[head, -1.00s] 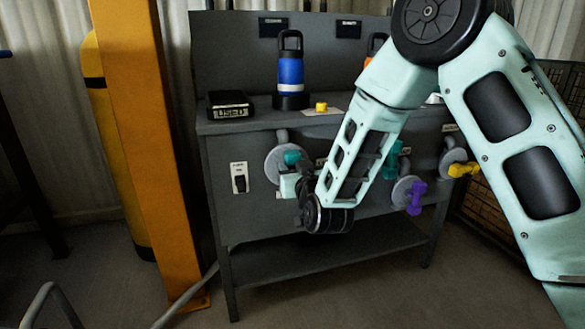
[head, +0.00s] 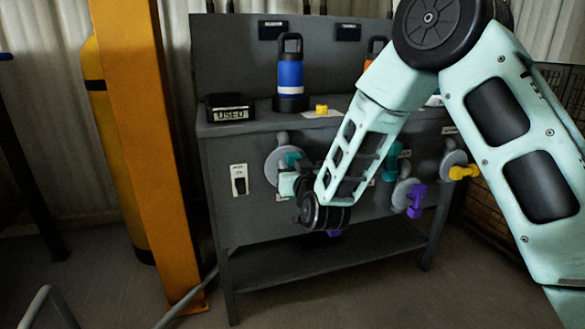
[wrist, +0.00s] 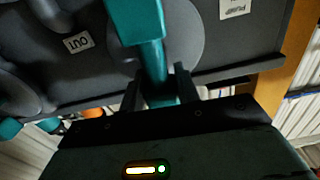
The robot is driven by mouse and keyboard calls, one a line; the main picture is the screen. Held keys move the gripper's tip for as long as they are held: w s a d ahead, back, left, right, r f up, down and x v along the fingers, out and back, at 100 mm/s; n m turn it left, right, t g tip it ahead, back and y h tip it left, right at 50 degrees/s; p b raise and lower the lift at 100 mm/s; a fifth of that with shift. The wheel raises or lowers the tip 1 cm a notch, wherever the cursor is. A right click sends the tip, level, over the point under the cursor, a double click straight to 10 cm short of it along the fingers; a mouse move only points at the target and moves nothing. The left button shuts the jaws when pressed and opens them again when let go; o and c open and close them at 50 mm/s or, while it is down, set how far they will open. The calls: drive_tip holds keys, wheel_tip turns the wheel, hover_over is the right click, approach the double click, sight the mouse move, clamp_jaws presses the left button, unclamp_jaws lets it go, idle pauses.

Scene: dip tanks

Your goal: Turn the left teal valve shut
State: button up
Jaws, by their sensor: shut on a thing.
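The left teal valve (head: 293,158) sits on a round grey disc (head: 273,168) at the left of the bench's front panel. My gripper (head: 288,184) is at its lower edge, partly hidden by my own wrist. In the wrist view the teal handle (wrist: 133,20) runs down between the two fingers of my gripper (wrist: 160,88), which are shut on its narrower part. The handle's far end is hidden behind the gripper body.
A second teal valve (head: 392,160) is partly behind my forearm. A purple valve (head: 416,198) and a yellow valve (head: 463,172) are to the right. A switch (head: 239,180) is left of the disc. A blue bottle (head: 290,78) and black USED tray (head: 230,108) stand on top. An orange post (head: 155,150) stands at left.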

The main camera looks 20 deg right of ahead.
drive_tip(key=m, duration=0.1)
drive_tip(key=m+b, duration=0.1)
drive_tip(key=m, duration=0.1)
drive_tip(key=d+m+b, duration=0.1)
drive_tip(key=shift+d+f+m, duration=0.1)
drive_tip(key=shift+f+m, duration=0.2)
drive_tip(key=m, duration=0.1)
drive_tip(key=m+b, duration=0.1)
drive_tip(key=m, duration=0.1)
drive_tip(key=shift+d+f+m+b, duration=0.25)
drive_tip(key=shift+d+m+b, duration=0.1)
drive_tip(key=shift+m+b, duration=0.05)
drive_tip(key=m, duration=0.1)
drive_tip(key=m+b, duration=0.1)
drive_tip(key=m, duration=0.1)
drive_tip(key=f+m+b, duration=0.1)
drive_tip(key=m, duration=0.1)
drive_tip(key=shift+d, duration=0.3)
drive_tip(key=shift+f+m+b, duration=0.2)
drive_tip(key=shift+m+b, duration=0.15)
drive_tip(key=shift+m, duration=0.65)
drive_tip(key=shift+f+m+b, duration=0.15)
drive_tip(key=shift+m+b, duration=0.15)
drive_tip(key=shift+m, duration=0.7)
drive_tip(key=o, duration=0.7)
drive_tip(key=shift+d, duration=0.1)
